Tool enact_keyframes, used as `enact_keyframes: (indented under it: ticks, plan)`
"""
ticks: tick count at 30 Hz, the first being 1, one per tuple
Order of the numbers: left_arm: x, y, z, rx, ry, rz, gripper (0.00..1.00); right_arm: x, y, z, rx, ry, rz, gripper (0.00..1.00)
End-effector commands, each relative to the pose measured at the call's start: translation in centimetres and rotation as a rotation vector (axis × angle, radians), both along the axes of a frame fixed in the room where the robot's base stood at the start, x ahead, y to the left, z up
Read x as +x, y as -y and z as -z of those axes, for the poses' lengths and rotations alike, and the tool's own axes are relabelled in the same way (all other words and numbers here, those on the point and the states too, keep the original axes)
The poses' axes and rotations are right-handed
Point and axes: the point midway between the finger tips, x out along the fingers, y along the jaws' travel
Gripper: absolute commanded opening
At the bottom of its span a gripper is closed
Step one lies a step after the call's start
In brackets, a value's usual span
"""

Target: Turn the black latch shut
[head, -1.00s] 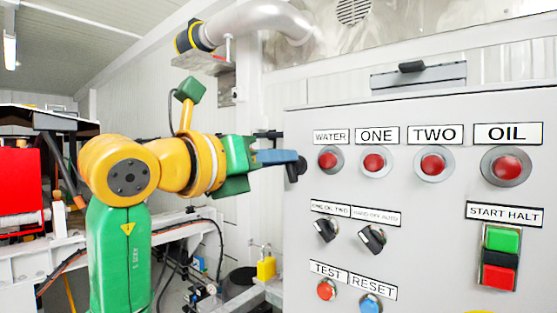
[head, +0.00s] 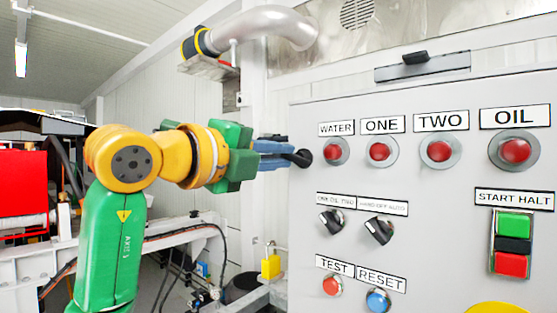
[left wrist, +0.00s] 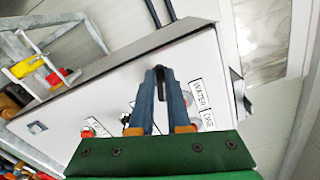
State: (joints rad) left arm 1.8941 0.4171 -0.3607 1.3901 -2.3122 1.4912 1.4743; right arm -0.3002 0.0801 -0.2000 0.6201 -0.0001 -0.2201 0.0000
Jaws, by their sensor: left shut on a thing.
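The black latch (head: 303,158) sits at the left edge of the grey control panel (head: 420,275), beside the WATER label. My left gripper (head: 290,154), with blue fingers, reaches it from the left and is shut on it. In the left wrist view my left gripper (left wrist: 160,70) points at the panel's edge, and a dark part of the latch (left wrist: 161,82) shows between the fingers. The fingers hide much of the latch, so its exact angle is hard to tell. My right gripper is not in view.
The panel carries red buttons (head: 379,152), black selector knobs (head: 378,230) and a green-and-red start/halt switch (head: 513,244). A yellow padlock (head: 271,267) hangs below left of the latch. A steel pipe (head: 262,28) runs above.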

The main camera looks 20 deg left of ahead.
Motion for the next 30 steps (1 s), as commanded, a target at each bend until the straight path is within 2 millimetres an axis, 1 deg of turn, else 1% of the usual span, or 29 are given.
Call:
enact_keyframes:
  ticks: [1,6,13,21,30]
  plan:
    - [0.0,0.0,0.2,-0.034,-0.011,0.0,0.0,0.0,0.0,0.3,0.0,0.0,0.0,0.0]
    - [0.0,0.0,0.3,-0.151,-0.053,0.001,0.0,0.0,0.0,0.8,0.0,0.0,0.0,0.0]
    - [0.0,-0.1,0.4,-0.259,-0.091,0.001,0.0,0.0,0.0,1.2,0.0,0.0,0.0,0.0]
    - [0.0,-0.1,0.4,-0.318,-0.112,0.001,0.0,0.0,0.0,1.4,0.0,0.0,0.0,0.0]
    - [0.0,-0.1,0.4,-0.328,-0.116,0.001,0.0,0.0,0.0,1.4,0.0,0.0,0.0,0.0]
